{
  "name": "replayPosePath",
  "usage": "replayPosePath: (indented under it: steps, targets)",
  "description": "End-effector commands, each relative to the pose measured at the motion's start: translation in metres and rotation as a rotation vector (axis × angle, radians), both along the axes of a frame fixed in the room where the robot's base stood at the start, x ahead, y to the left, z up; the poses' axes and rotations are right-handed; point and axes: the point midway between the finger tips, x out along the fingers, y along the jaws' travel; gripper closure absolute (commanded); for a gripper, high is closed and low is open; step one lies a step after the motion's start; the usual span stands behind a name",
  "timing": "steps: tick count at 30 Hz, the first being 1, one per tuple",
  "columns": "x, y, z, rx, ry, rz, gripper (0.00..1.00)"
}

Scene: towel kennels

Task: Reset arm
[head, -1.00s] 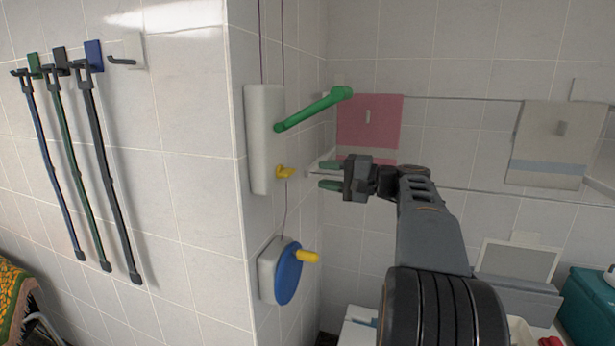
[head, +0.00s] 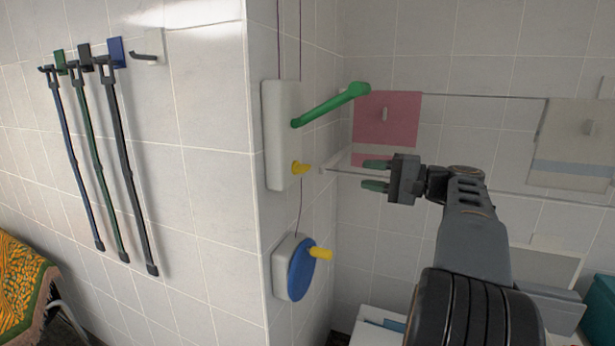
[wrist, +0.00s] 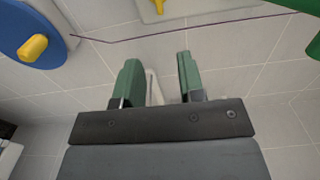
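My gripper (head: 376,175) is held out in front of the tiled wall, to the right of the wall fittings. Its two green fingers are apart with nothing between them. In the wrist view my gripper (wrist: 163,75) also shows open and empty, with tiles behind it. A white wall box (head: 281,140) carries a green lever (head: 332,105) that slants up to the right, and a small yellow knob (head: 301,168). Below it is a blue disc (head: 302,268) with a yellow handle (head: 321,253). My gripper touches none of these.
Several hooks hang on the left wall, with dark leads (head: 128,165) on three of them and one bare hook (head: 150,50). A pink towel (head: 390,115) and a beige towel (head: 575,125) hang at the back. A patterned cloth (head: 20,290) lies at lower left.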

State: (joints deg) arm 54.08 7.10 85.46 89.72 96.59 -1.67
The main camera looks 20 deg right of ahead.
Motion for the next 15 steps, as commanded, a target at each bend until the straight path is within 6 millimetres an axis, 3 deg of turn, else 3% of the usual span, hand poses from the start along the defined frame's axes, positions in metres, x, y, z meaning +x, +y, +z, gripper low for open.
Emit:
replayPosePath:
  steps: [5,8,11,12,15]
  targets:
    - [0.002,-0.002,-0.001,-0.001,0.004,-0.015,0.64]
    - [0.008,-0.01,-0.021,-0.033,0.08,-0.074,0.64]
    - [0.01,-0.02,-0.071,-0.084,0.24,-0.149,0.64]
    - [0.007,-0.019,-0.096,-0.129,0.328,-0.178,0.64]
    - [-0.005,0.011,-0.159,-0.313,0.542,-0.182,0.64]
